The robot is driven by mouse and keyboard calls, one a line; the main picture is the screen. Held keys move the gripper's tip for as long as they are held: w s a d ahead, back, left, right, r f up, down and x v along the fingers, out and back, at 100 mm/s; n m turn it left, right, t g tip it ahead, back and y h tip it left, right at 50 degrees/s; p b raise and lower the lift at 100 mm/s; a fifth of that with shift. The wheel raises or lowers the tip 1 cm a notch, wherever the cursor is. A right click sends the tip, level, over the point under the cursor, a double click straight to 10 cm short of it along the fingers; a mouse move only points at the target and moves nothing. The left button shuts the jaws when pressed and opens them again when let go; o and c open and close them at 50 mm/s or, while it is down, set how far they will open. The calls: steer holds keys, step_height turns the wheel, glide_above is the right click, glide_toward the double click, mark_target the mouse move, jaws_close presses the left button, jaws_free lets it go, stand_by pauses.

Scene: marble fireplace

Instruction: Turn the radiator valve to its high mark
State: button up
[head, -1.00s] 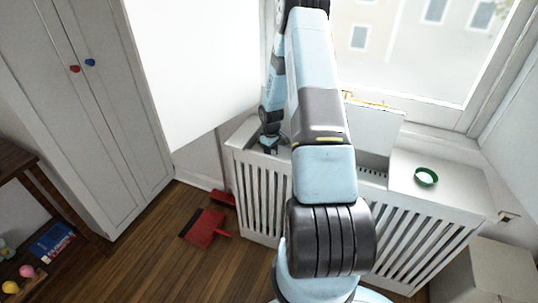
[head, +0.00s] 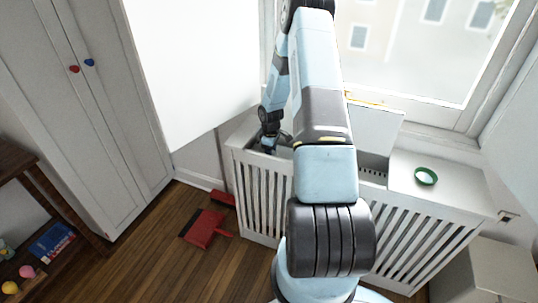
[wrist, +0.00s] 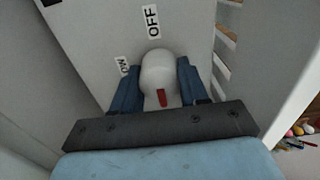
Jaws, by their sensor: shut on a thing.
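The radiator valve (wrist: 158,72) is a rounded white knob with a red mark (wrist: 162,98) on its side toward my gripper's base. My gripper (wrist: 157,80) is shut on the knob in the wrist view, one blue finger on each side. A label reading OFF (wrist: 152,21) is on the pale surface above the knob. A second label (wrist: 124,66), its visible letters like "ON", is at the upper left, by the left finger. No high mark can be read. In the head view my gripper (head: 268,146) is low at the left end of the radiator cover; the knob is hidden there.
The white slatted radiator cover (head: 425,235) stands under the window, with a raised lid panel (head: 375,128) and a green ring (head: 426,176) on top. A red dustpan (head: 203,228) lies on the floor. A tall cabinet (head: 95,130) stands at the left.

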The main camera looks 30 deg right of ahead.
steer(key=o, duration=0.8)
steer(key=shift+w+a+r, duration=0.1)
steer(key=shift+w+a, duration=0.05)
steer(key=shift+w, duration=0.2)
steer(key=shift+o, duration=1.3)
steer(key=shift+s, duration=0.15)
step_height(320, 180, up, 14)
steer(key=shift+f, duration=0.2)
